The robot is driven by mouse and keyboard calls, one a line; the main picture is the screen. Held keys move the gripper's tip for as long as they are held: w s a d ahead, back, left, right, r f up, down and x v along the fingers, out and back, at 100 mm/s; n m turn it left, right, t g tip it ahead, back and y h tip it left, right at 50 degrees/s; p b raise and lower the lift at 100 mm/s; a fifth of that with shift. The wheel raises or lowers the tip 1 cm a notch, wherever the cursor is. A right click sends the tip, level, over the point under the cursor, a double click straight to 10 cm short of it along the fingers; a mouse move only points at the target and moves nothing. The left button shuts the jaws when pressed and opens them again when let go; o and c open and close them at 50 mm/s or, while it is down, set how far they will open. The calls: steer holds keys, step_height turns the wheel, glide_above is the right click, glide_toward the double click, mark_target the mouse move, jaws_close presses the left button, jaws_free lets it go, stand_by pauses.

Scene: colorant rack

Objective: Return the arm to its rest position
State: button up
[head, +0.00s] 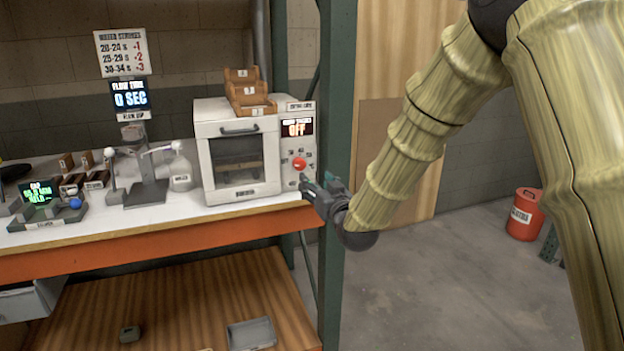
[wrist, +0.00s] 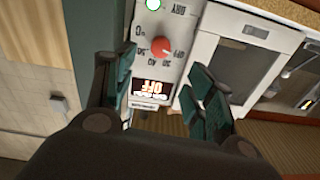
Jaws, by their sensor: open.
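My gripper (head: 325,188) is at the end of my outstretched arm, at the right end of the workbench (head: 250,213). It is open and empty. The white oven (head: 217,157) stands on the bench just left of it. The red knob (head: 299,164) on the oven's panel is a little above and left of my fingertips. In the wrist view, my open fingers (wrist: 158,85) spread to both sides of the panel, with the red knob (wrist: 161,47) and the "OFF" display (wrist: 151,88) between them. I cannot tell whether a finger touches the panel.
A green upright post (head: 338,120) stands right behind my gripper. Wooden steps (head: 246,90) sit on the oven. A white bottle (head: 181,170), a grey stand (head: 147,180) and a scale (head: 45,212) are further left. A red canister (head: 525,214) stands on the otherwise open floor at right.

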steer(key=shift+s+d, duration=0.1)
steer(key=shift+s, duration=0.25)
steer(key=s+d+f+m+g+h+p, duration=0.1)
steer(key=s+d+f+g+p, duration=0.15)
steer(key=s+f, duration=0.55)
steer(key=s+d+f+g+h+p, duration=0.1)
steer(key=s+d+f+g, duration=0.3)
steer(key=f, duration=0.9)
steer(key=s+d+f+m+g+h+p, duration=0.1)
steer(key=s+d+f+h+p, duration=0.15)
steer(key=s+f, duration=0.6)
steer(key=s+d+f+g+p, duration=0.1)
steer(key=s+d+f+g, duration=0.2)
steer(key=s, duration=0.8)
steer(key=s+d+f+g+h+p, duration=0.1)
steer(key=s+f, duration=0.4)
steer(key=s, duration=0.7)
steer(key=s+d+f+m+g+p, duration=0.1)
steer(key=s+d+f+g+p, duration=0.2)
steer(key=s, duration=0.9)
step_height(320, 180, down, 2)
steer(key=d+g, duration=0.2)
steer(key=shift+d+g, duration=0.2)
steer(key=shift+g, duration=0.15)
steer(key=shift+h, duration=0.25)
